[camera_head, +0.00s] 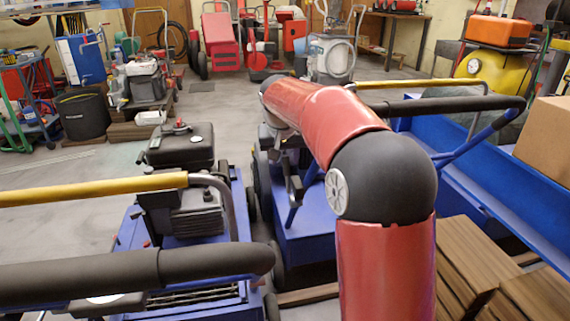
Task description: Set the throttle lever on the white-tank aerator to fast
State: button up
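A blue aerator (133,232) with a black engine and a black tank (180,146) stands left of the middle. A second blue machine (305,242) stands to its right, and my red arm hides most of its top. I cannot make out a white tank on either one. No throttle lever can be told apart at this size. My arm reaches forward from the bottom right, bends at a black joint and runs away to the upper left.
Black-gripped handlebars (140,272) and a yellow bar (92,190) cross the left foreground. Another black handle (440,105) crosses at right. Cardboard boxes (548,140) and a blue trough-like frame (490,195) crowd the right. Grey floor (62,205) is open at left.

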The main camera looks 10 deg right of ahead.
aim_at(286, 163)
jog(key=shift+x, duration=1.6)
jog(key=shift+d, duration=0.1)
jog(key=shift+c, duration=0.4)
jog(key=shift+r, duration=0.1)
grip_shut()
